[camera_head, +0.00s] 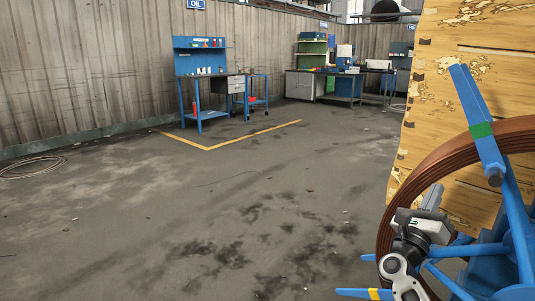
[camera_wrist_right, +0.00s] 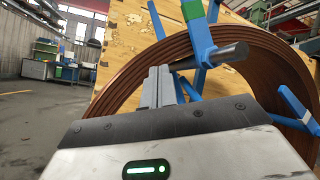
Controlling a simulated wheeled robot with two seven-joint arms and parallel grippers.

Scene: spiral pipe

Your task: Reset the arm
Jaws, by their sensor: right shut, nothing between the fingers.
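My right gripper (camera_head: 433,197) is at the lower right of the head view, in front of the coil of brown copper pipe (camera_head: 398,193). Its fingers (camera_wrist_right: 157,86) are shut with nothing between them in the right wrist view. The coil (camera_wrist_right: 258,43) sits around a blue reel (camera_head: 515,225) with blue arms, one marked with a green band. In the wrist view the fingertips appear close to a dark rod end (camera_wrist_right: 228,53) on a blue arm; I cannot tell whether they touch. My left gripper is not in view.
A large wooden panel (camera_head: 455,90) stands behind the coil. A blue workbench (camera_head: 200,82) stands by the corrugated wall, with more benches (camera_head: 345,75) at the back. The grey floor (camera_head: 200,220) at left and centre is mostly open, with a thin hose loop (camera_head: 30,167) at far left.

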